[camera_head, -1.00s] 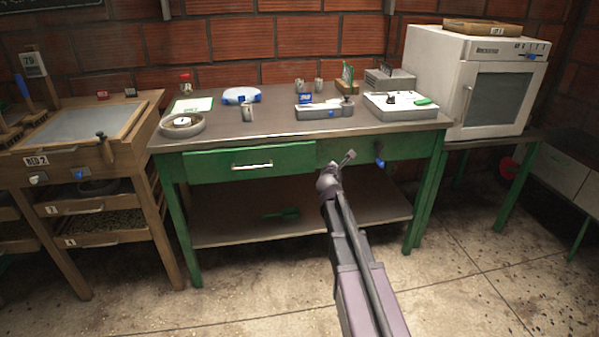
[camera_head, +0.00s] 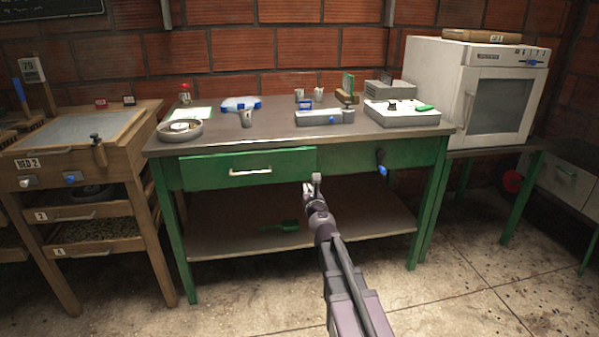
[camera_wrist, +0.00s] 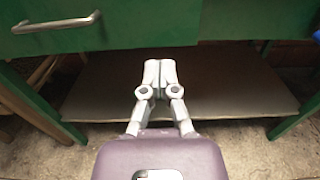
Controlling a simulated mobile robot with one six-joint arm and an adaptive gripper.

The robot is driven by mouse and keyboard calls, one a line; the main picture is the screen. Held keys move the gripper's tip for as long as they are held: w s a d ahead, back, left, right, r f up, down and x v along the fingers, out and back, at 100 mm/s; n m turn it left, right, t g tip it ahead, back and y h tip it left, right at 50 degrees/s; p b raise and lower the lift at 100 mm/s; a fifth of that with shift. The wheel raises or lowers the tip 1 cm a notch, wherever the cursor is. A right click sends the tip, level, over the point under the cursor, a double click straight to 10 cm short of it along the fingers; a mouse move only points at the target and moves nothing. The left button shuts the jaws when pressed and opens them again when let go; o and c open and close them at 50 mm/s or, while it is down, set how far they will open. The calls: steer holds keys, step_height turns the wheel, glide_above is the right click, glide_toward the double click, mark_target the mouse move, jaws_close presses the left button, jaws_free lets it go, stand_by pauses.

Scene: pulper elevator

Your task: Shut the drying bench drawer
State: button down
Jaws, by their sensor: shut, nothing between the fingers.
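The green drawer (camera_head: 248,168) of the bench has a pale bar handle (camera_head: 250,171). Its front stands slightly out from the bench frame, on the left part of the apron. In the wrist view the drawer front (camera_wrist: 150,25) fills the upper left, with its handle (camera_wrist: 57,23) at far left. My gripper (camera_head: 312,182) is shut and empty. It is in front of the bench, just below the drawer's right end in the head view. The shut fingers also show in the wrist view (camera_wrist: 160,72), against the lower shelf. I see no contact with the drawer.
The bench top (camera_head: 280,130) carries a scale, a round dish, cups and small devices. A blue-handled knob (camera_head: 381,168) sits on the apron to the right. A wooden stand (camera_head: 85,160) is at left, a white oven (camera_head: 480,95) at right. The lower shelf (camera_head: 350,225) is mostly clear.

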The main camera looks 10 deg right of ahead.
mark_target(298, 165)
steer(key=shift+w, duration=0.1)
steer(key=w, duration=1.4)
stand_by(0.4)
steer(key=shift+w, duration=2.4)
steer(key=shift+w+r, duration=0.1)
steer(key=shift+w, duration=0.05)
steer(key=s, duration=1.3)
